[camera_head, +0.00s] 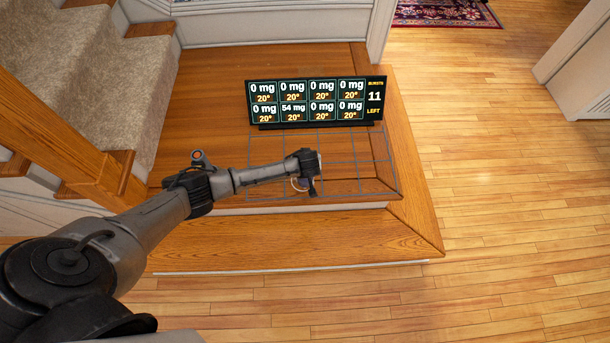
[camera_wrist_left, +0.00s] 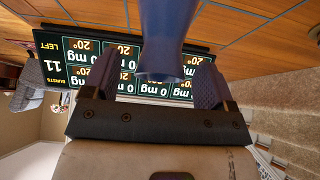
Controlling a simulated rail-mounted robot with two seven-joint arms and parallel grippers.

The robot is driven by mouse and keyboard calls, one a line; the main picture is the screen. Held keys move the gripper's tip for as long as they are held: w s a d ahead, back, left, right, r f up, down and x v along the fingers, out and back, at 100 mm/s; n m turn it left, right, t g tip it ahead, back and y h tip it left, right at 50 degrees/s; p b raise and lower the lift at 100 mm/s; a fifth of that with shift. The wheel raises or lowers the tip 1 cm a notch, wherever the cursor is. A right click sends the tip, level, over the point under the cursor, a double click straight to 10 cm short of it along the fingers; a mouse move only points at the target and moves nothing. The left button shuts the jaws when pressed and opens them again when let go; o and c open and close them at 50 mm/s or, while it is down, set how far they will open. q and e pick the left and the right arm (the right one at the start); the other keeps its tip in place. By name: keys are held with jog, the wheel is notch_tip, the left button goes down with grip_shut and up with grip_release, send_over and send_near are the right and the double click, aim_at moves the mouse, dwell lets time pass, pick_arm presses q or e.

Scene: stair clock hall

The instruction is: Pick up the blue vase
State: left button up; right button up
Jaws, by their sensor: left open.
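The blue vase (camera_wrist_left: 168,35) shows large in the left wrist view, between the two fingers of my left gripper (camera_wrist_left: 156,66). The fingers stand apart, with a gap visible on each side of the vase. Only part of the vase is in that picture. In the head view my left gripper (camera_head: 309,175) is over the gridded part of the wooden landing. My right gripper is in neither view.
A black display board (camera_head: 316,101) with mg and degree readings stands behind the gripper on the landing (camera_head: 420,225). Carpeted stairs (camera_head: 125,75) with a wooden rail (camera_head: 65,140) are at the left. Open wooden floor (camera_head: 510,200) lies to the right.

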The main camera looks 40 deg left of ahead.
pick_arm(q)
jog(key=shift+f, duration=0.1)
jog(key=shift+c, duration=0.4)
jog(key=c, duration=0.4)
grip_shut()
